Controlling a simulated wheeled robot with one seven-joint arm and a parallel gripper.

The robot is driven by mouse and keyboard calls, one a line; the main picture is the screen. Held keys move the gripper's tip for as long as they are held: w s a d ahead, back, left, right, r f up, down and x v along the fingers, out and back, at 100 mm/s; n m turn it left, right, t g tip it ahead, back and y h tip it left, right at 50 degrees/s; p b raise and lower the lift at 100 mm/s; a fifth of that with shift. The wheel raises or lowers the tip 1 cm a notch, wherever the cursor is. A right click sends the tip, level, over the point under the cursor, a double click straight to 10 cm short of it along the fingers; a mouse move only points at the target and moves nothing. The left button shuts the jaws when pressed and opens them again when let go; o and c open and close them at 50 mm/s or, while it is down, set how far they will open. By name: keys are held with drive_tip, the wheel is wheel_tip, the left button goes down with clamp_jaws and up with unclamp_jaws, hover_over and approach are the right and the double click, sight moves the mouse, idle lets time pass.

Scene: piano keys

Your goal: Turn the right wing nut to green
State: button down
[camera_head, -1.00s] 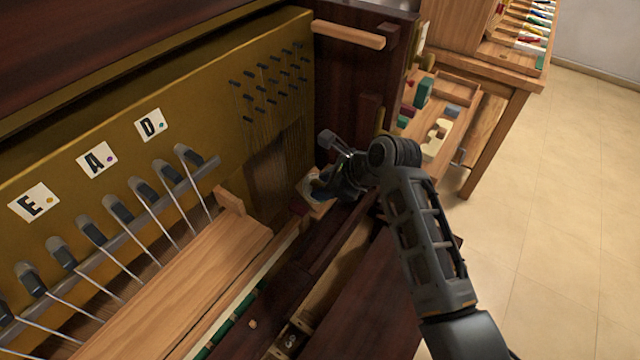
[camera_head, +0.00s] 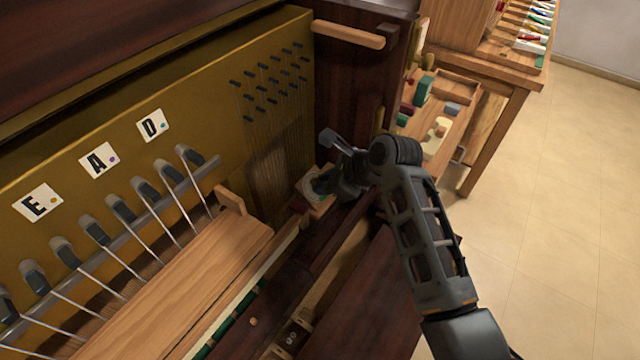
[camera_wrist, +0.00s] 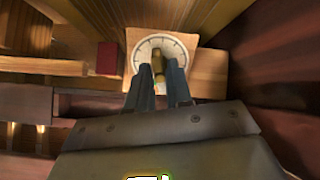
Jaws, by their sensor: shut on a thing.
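A brass wing nut (camera_wrist: 157,62) stands in the middle of a pale round dial (camera_wrist: 179,46) with dark marks around its edge. The dial is on a light wooden block (camera_wrist: 207,66), which also shows in the head view (camera_head: 321,208). My gripper (camera_wrist: 158,72) has its two dark fingers closed on either side of the wing nut. A small patch of green and orange shows just below the nut, between the fingers. The lower part of the dial is hidden by the fingers. In the head view my gripper (camera_head: 322,184) covers most of the dial and the nut is hidden.
A dark red block (camera_wrist: 107,57) sits just left of the wooden block. The dark wooden piano side wall (camera_head: 348,95) rises behind my gripper. A long wooden board (camera_head: 185,290) and hammers lie to the left. A bench (camera_head: 492,135) with coloured pieces stands at the right.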

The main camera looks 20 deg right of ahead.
drive_tip(key=shift+m, duration=0.4)
drive_tip(key=shift+m, duration=0.4)
drive_tip(key=shift+m, duration=0.4)
drive_tip(key=c, duration=1)
unclamp_jaws()
drive_tip(key=shift+o, duration=0.2)
drive_tip(key=shift+r, duration=0.1)
